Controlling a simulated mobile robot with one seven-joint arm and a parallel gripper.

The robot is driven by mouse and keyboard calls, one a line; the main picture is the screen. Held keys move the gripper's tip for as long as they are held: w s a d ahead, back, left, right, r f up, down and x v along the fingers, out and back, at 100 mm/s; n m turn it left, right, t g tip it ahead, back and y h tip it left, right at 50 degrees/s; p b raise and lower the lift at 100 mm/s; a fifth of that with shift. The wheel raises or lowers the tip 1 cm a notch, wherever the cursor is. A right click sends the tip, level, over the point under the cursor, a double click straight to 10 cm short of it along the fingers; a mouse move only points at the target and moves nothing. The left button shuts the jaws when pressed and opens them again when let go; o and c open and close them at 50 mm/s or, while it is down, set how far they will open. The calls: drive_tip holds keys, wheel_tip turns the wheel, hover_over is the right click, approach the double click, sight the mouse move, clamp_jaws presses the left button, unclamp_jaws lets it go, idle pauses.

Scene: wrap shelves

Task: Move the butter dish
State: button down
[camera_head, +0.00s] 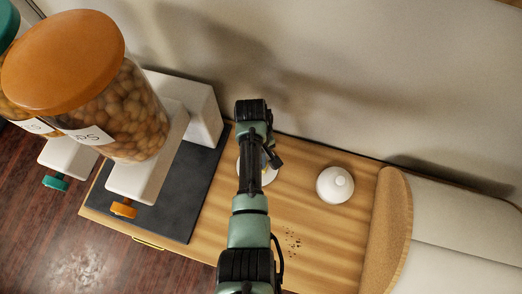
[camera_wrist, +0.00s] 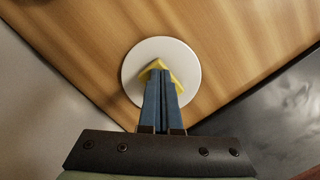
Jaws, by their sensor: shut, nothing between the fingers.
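A round white dish (camera_wrist: 190,70) with a yellow piece (camera_wrist: 156,66) on it, which looks like butter, sits on the wooden counter. In the head view, the dish (camera_head: 270,177) is mostly hidden behind my arm. My gripper (camera_wrist: 162,74) is shut and empty, its blue fingers over the dish with their tips at the yellow piece. I cannot tell whether they touch it. A white domed piece with a small knob (camera_head: 335,185), perhaps the dish's lid, sits apart on the counter to the right.
Large jars with orange (camera_head: 62,62) and teal lids sit on white dispensers at left, one on a dark mat (camera_head: 180,205). Dark crumbs (camera_head: 292,242) lie on the wooden counter (camera_head: 310,225). A rounded cork-like board (camera_head: 388,230) borders it at right, and a wall stands behind.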

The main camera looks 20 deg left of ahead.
drive_tip(key=shift+s+a+r+p, duration=0.1)
drive_tip(key=shift+s+r+p, duration=0.1)
drive_tip(key=shift+r+p, duration=0.15)
drive_tip(key=shift+w, duration=0.1)
drive_tip(key=shift+a, duration=0.15)
drive_tip(key=w+a+b, duration=0.7)
drive_tip(key=b, duration=0.1)
drive_tip(key=shift+w+a+f, duration=0.1)
drive_tip(key=shift+w+a, duration=0.15)
drive_tip(key=shift+w, duration=0.05)
drive_tip(key=shift+w+a, duration=0.4)
drive_tip(key=shift+s, duration=0.15)
